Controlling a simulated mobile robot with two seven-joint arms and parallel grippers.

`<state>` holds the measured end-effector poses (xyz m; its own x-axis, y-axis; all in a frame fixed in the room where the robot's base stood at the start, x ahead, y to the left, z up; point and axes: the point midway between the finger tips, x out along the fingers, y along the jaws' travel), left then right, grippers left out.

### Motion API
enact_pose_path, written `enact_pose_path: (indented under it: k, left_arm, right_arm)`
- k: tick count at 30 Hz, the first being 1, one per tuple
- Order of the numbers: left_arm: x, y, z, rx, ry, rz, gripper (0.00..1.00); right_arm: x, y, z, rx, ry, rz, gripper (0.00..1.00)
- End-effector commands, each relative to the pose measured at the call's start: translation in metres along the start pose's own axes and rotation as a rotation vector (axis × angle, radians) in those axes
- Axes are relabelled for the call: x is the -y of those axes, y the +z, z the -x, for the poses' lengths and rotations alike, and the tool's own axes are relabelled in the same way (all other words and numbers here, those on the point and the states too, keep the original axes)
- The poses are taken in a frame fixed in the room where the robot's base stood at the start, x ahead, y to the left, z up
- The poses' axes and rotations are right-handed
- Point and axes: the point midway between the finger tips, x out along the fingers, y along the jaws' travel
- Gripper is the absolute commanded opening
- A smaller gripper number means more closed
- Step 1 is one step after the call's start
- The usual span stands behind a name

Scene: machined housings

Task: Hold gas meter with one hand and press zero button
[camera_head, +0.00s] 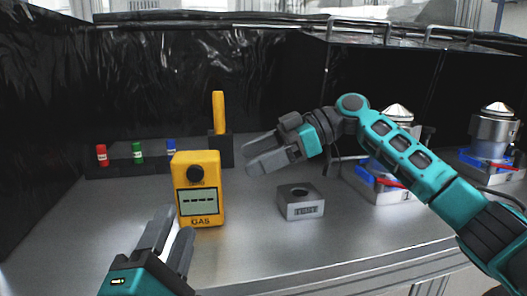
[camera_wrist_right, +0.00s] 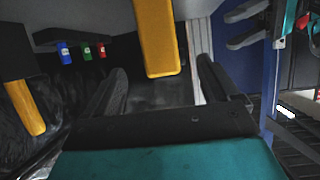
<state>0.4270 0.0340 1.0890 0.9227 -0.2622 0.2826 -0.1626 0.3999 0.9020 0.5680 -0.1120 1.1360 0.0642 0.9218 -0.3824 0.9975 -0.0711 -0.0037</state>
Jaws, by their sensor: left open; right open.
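The yellow gas meter (camera_head: 212,175) stands upright on the grey bench. Its front has a round black part, a display showing dashes and the word GAS. I cannot tell which part is the zero button. My left gripper (camera_head: 175,221) is open and empty, in front of the meter's lower left. My right gripper (camera_head: 250,157) is open and empty, right of the meter and apart from it, its fingers pointing left. In the right wrist view the meter (camera_wrist_right: 157,38) shows beyond the open fingers (camera_wrist_right: 160,80), and my left gripper (camera_wrist_right: 245,25) shows at the upper right.
A yellow wand (camera_head: 218,112) stands in a black holder behind the meter. Red (camera_head: 102,155), green (camera_head: 137,152) and blue (camera_head: 171,147) small containers sit in a rack. A grey block (camera_head: 300,201) with a hole is at right. Metal housings (camera_head: 494,132) stand farther right.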

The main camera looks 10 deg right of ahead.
Motion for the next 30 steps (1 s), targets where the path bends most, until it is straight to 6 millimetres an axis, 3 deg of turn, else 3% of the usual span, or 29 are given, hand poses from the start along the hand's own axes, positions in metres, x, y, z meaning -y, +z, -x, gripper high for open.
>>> enact_pose_path:
  k: [12,18,30]
  left_arm:
    - [0.000,0.000,0.000,0.000,0.000,0.000,0.43]
    - [0.000,0.000,0.000,0.000,0.000,0.000,0.43]
    - [0.000,0.000,0.000,0.000,0.000,0.000,0.43]
  right_arm:
    - [0.000,-0.001,-0.078,0.001,0.000,0.003,0.88]
    - [0.000,-0.001,-0.106,0.000,0.001,0.003,0.88]
    - [-0.001,-0.001,-0.119,0.000,0.004,0.002,0.88]
